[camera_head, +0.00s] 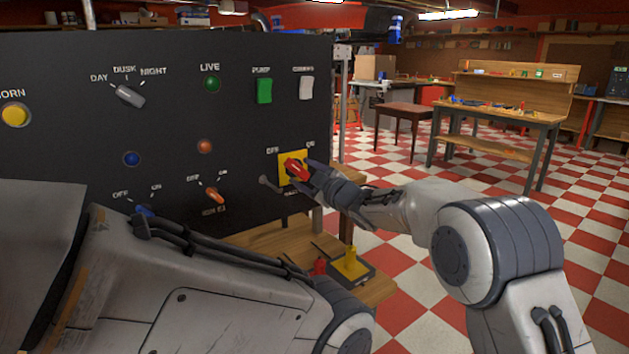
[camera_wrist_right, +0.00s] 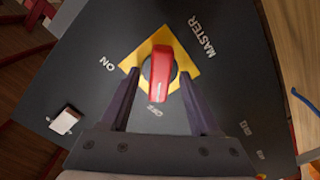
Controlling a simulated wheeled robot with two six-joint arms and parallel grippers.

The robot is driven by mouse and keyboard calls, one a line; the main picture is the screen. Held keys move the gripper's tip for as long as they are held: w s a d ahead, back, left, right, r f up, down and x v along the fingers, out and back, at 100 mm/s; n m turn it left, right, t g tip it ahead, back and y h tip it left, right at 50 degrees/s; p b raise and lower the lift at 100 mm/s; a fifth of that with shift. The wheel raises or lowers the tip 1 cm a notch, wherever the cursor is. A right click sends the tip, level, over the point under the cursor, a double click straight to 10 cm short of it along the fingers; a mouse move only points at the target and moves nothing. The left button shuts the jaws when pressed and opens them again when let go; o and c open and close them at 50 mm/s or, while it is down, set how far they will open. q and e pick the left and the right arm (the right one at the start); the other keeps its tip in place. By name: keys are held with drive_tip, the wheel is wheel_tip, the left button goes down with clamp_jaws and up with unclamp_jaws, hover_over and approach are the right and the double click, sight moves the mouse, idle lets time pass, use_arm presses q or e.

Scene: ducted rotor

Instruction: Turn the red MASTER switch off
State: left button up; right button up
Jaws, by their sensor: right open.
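The red MASTER switch (camera_head: 295,168) is a rotary handle on a yellow square plate at the lower right of the black panel. In the right wrist view the red handle (camera_wrist_right: 160,72) lies lengthwise up and down the picture, its lower end towards the OFF label; ON is at the left. My right gripper (camera_head: 309,177) is in front of the switch. In the right wrist view its two fingers (camera_wrist_right: 160,80) stand open, one on each side of the handle, with gaps visible. I cannot tell how deep they reach. My left gripper is not in view.
The panel (camera_head: 60,90) carries other controls: an orange knob (camera_head: 215,195), a blue knob (camera_head: 146,210), a green PUMP rocker (camera_head: 264,90), a white rocker (camera_head: 306,88) and a small toggle (camera_head: 268,183). The checkered floor at right is open.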

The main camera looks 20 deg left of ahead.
drive_tip(key=b+v, duration=0.1)
drive_tip(key=v, duration=0.8)
drive_tip(key=shift+s+d, duration=0.25)
drive_tip(key=shift+d, duration=0.05)
drive_tip(key=s+d+f+m+g+h, duration=0.4)
drive_tip(key=s+d+f, duration=0.25)
drive_tip(key=s, duration=0.65)
drive_tip(key=s+d+f+m+g+h, duration=0.3)
drive_tip(key=s+d+f+m+h, duration=0.25)
drive_tip(key=s, duration=0.75)
drive_tip(key=s+d+f+m+g+h, duration=0.35)
drive_tip(key=s+d+f, duration=0.45)
drive_tip(key=s, duration=0.4)
wheel_tip(320, 180, up, 18)
drive_tip(key=s+d+p, duration=0.1)
drive_tip(key=p, duration=1.4)
drive_tip(key=shift+d+f+n+p, duration=0.2)
drive_tip(key=shift+n+p, duration=0.1)
drive_tip(key=shift+p, duration=0.1)
